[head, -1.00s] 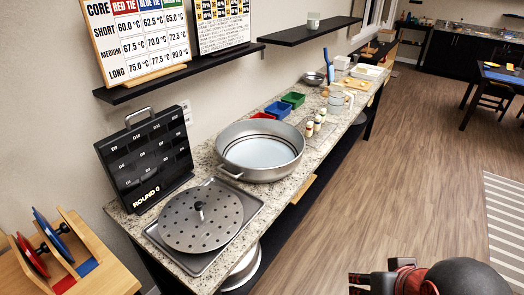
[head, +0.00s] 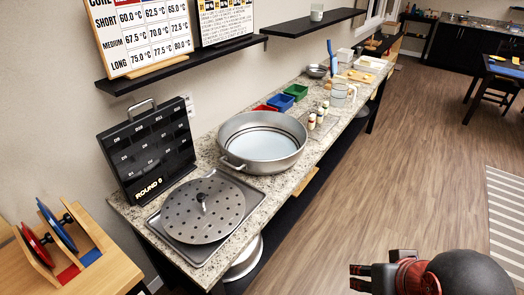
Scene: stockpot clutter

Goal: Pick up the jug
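The jug (head: 339,94) is a pale, see-through vessel with a handle on its right side. It stands upright toward the far part of the granite counter (head: 297,178), beyond the stockpot. My gripper (head: 357,277) is at the bottom edge of the head view, over the floor and well apart from the jug. Only part of it shows, beside dark and red arm parts, and its finger opening cannot be made out.
A wide steel pot (head: 262,143) and a perforated lid (head: 202,208) on a tray occupy the near counter. Small bottles (head: 312,121) stand between pot and jug. Coloured bins (head: 281,102) line the wall side. The wooden floor (head: 420,180) right of the counter is clear.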

